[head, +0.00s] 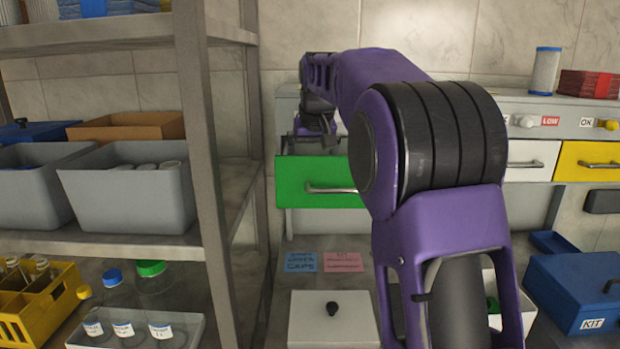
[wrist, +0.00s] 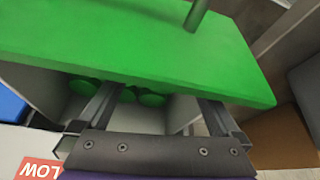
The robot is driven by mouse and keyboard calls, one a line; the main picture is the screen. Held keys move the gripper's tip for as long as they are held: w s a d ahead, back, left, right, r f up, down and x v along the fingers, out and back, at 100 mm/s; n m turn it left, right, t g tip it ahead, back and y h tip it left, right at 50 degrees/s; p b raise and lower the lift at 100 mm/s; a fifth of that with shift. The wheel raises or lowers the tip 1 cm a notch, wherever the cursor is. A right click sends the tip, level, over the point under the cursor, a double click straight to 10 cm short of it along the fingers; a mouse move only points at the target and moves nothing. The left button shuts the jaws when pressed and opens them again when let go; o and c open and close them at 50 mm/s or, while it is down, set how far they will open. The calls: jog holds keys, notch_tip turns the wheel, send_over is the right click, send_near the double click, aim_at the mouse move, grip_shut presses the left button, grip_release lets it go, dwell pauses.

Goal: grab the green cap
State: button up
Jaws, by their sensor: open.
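The green drawer (head: 300,183) is pulled out at the back centre in the head view; its front (wrist: 130,40) fills the top of the wrist view. Several round green caps (wrist: 152,99) lie inside, around and between my fingers in the picture, partly hidden by the drawer front and a finger. My gripper (wrist: 160,97) is open, with nothing between its fingers that I can see held. In the head view my gripper (head: 316,124) is over the drawer, its fingertips not clear. I cannot tell how far the fingers are from the caps.
A shelf with grey bins (head: 125,195) stands at left, its post (head: 203,130) close to the drawer. A jar with a green lid (head: 151,268) is on its lower level. White (head: 530,160) and yellow (head: 590,161) drawers are at right. A white box (head: 330,325) stands below.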

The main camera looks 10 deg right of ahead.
jog(key=shift+w+f, duration=0.15)
jog(key=shift+f, duration=0.25)
jog(key=shift+c, duration=0.3)
jog(key=c, duration=1.2)
jog(key=shift+r, duration=0.2)
